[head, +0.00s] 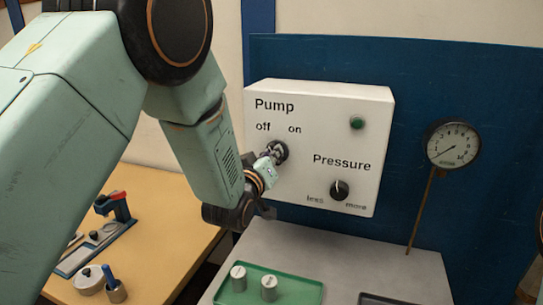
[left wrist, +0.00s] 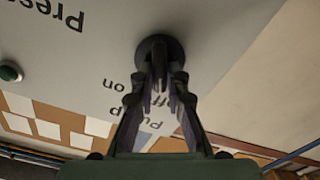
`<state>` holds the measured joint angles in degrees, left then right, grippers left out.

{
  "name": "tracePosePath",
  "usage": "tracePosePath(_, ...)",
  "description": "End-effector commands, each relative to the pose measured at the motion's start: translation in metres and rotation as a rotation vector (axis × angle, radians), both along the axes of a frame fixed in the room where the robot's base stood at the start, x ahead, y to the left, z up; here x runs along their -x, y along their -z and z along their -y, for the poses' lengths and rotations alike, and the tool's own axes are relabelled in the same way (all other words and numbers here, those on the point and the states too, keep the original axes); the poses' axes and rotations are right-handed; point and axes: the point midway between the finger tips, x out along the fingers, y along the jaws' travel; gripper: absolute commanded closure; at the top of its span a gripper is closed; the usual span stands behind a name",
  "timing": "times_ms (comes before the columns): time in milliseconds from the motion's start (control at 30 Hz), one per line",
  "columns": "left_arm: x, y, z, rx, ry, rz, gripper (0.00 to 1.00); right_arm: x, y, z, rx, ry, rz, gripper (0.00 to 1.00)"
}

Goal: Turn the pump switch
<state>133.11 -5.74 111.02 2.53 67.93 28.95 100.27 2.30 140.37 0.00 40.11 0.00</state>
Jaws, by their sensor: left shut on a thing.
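The white control box (head: 330,105) carries the labels Pump and Pressure. The pump switch (head: 281,149) is a round dark knob under "off" and "on". My left gripper (head: 273,154) reaches it from the left and is shut on its handle. In the left wrist view, which is upside down, the fingers (left wrist: 160,85) close in on the pump switch (left wrist: 159,46); they cover most of its handle and part of the off label. I cannot tell the handle's exact angle. My right gripper is not in view.
The pressure knob (head: 340,190) sits lower right on the box, below a green lamp (head: 357,123). A round gauge (head: 453,144) stands at the right on the blue panel. Below, a green tray (head: 290,287) holds weights on the grey bench (head: 340,255). A wooden table (head: 165,215) is at the left.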

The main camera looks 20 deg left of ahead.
Motion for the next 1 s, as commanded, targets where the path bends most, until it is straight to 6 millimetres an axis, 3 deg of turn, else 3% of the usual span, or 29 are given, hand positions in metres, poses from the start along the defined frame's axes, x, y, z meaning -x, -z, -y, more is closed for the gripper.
tracePosePath(1000, 0.001, 0.002, 0.007, -0.843, 0.003, 0.025, 1.0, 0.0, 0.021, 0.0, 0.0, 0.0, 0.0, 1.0)
